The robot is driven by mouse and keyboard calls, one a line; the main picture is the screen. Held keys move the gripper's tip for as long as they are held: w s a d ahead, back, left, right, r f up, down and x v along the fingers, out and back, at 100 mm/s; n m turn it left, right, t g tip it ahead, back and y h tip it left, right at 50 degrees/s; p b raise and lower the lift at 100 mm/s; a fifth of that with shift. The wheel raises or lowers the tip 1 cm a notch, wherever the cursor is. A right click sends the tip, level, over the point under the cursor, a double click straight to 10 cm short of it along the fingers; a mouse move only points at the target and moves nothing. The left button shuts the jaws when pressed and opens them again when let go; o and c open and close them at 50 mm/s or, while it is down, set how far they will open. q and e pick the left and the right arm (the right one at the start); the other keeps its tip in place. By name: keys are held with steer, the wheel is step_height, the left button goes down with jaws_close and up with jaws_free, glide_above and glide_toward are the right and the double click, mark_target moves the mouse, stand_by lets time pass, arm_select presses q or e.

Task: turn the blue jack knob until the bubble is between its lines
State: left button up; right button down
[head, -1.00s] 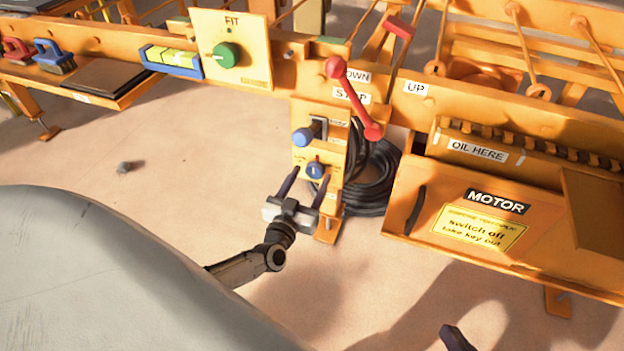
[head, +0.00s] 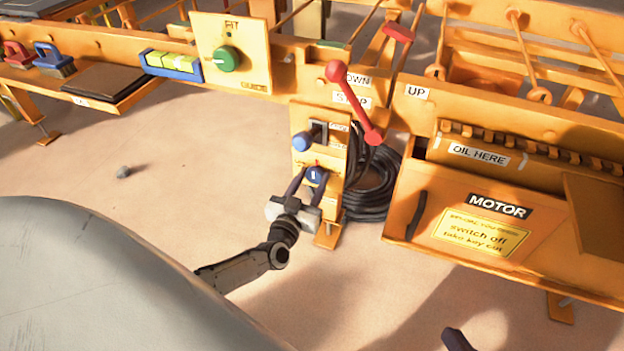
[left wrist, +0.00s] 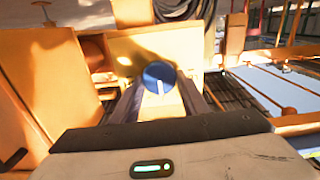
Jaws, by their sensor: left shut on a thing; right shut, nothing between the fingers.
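The blue knob (head: 315,175) with a white mark sits low on the orange post's panel. My left gripper (head: 311,180) is shut on it, with a dark finger on either side. The level (head: 171,65), a yellow-green vial in a blue frame, is on the rail at upper left. Its bubble and lines are too small to read surely. Only a dark tip of my right gripper (head: 457,341) shows at the bottom edge; it is shut and empty.
Above the knob is another blue knob (head: 302,141) beside a dark switch. A red-ended lever (head: 354,102) rises over the post. Black cable (head: 372,190) lies coiled behind it. The motor box (head: 480,215) stands to the right. The floor at left is mostly clear.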

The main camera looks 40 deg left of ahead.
arm_select(q)
steer(key=n, duration=0.4)
steer(key=shift+n, duration=0.4)
steer(key=shift+a+f+n, duration=0.1)
steer(key=shift+a+n, duration=0.05)
steer(key=shift+n, duration=1.65)
steer(key=o, duration=1)
